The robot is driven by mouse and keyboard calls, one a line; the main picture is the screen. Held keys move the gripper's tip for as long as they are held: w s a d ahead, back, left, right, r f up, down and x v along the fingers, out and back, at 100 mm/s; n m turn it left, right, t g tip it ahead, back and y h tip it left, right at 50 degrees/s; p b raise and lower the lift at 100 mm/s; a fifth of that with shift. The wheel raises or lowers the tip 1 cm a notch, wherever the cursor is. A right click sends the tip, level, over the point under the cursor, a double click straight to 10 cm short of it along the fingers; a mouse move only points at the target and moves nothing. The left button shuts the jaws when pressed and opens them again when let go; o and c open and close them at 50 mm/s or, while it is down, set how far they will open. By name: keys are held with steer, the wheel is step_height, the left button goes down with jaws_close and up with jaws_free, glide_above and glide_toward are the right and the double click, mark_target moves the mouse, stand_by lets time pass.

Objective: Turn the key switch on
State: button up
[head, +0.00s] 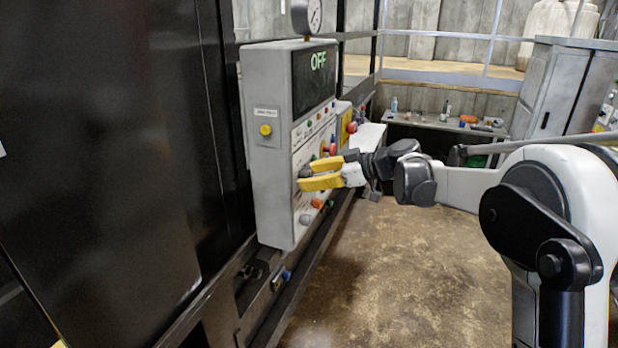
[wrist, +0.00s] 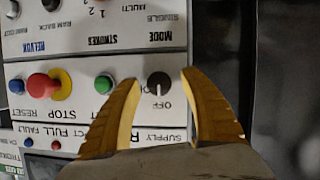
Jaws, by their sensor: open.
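The control panel (head: 270,150) is a grey box whose display (head: 315,75) reads OFF in green. A round dark knob (wrist: 158,83), seemingly the key switch, has the label OFF beside it in the wrist view, where the lettering is upside down. My gripper (head: 307,175) has yellow fingers, is open and points at the panel's lower control face. In the wrist view, my gripper (wrist: 160,80) has one fingertip on each side of the knob. I cannot tell whether either finger touches it. No separate key is clearly visible.
A red stop button (wrist: 50,85) on a yellow base, a green button (wrist: 104,84) and a blue button (wrist: 16,85) lie in the same row. A gauge (head: 307,16) tops the panel. Black machinery (head: 120,150) stands left; the floor (head: 380,260) is clear.

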steer(key=shift+w+a+f, duration=0.15)
steer(key=shift+w+a, duration=0.05)
steer(key=shift+a, duration=0.1)
jaws_close()
steer(key=shift+d, duration=0.1)
steer(key=m+g, duration=0.2)
steer(key=m, duration=0.2)
steer(key=shift+g+y, duration=0.4)
steer(key=m+g+y, duration=0.1)
steer(key=m, duration=0.1)
steer(key=m+g, duration=0.1)
steer(key=m, duration=0.1)
steer(key=shift+y+b, duration=0.3)
steer(key=shift+y, duration=0.1)
stand_by(0.3)
